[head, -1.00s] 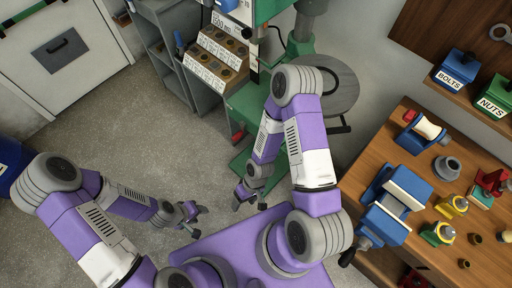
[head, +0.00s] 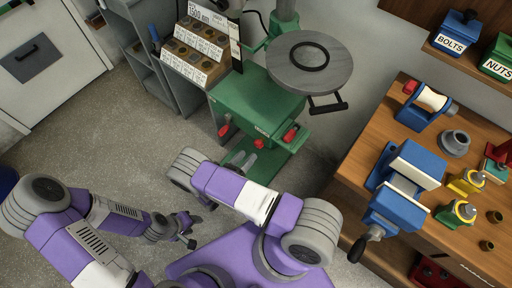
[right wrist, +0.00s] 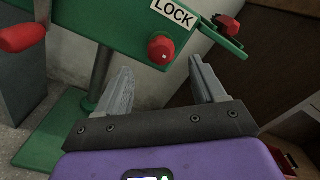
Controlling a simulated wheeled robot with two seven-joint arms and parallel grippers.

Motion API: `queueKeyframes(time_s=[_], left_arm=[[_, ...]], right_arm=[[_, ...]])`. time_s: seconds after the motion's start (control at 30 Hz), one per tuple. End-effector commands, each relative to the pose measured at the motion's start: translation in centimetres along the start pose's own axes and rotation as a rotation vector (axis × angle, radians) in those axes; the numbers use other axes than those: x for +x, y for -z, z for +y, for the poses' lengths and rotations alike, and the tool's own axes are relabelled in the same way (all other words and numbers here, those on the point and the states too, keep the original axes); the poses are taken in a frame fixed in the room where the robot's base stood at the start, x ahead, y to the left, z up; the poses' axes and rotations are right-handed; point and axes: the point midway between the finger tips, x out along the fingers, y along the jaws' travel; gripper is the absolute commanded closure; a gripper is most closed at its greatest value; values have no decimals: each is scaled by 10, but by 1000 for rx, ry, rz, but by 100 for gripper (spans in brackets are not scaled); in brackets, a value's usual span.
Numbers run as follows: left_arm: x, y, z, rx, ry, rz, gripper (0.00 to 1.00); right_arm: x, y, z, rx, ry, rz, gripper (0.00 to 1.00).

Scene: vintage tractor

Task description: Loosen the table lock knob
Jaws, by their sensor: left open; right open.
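The table lock knob (right wrist: 161,50) is a round red knob on a green panel, just below a white LOCK label (right wrist: 173,13) in the right wrist view. In the head view I take it to be the middle red knob (head: 259,144) on the front of the green machine. My right gripper (right wrist: 160,85) is open and empty. Its grey fingers point toward the panel, with the knob seen between and beyond their tips, apart from them. In the head view its fingers (head: 241,159) show partly past my forearm. My left gripper (head: 190,229) is open and empty over the floor at left.
Other red handles sit left (head: 225,130) and right (head: 290,134) of the knob. A wooden workbench (head: 395,108) with a blue vise (head: 398,205) stands right.

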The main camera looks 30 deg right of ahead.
Motion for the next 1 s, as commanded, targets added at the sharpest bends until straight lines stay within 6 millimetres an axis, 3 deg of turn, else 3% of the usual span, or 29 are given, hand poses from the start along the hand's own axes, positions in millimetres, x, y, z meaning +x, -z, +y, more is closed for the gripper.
queueKeyframes(time_s=[0.4,0.77,0.87,1.0], left_arm=[[5,0,-2,0,0,0,52],[5,0,-2,0,0,0,52],[5,0,-2,0,0,0,52],[5,0,-2,0,0,0,52]], right_arm=[[61,1,-1,2,5,5,31],[69,1,-2,1,3,7,31],[69,1,-2,1,3,7,42],[69,1,-2,1,3,7,63]])
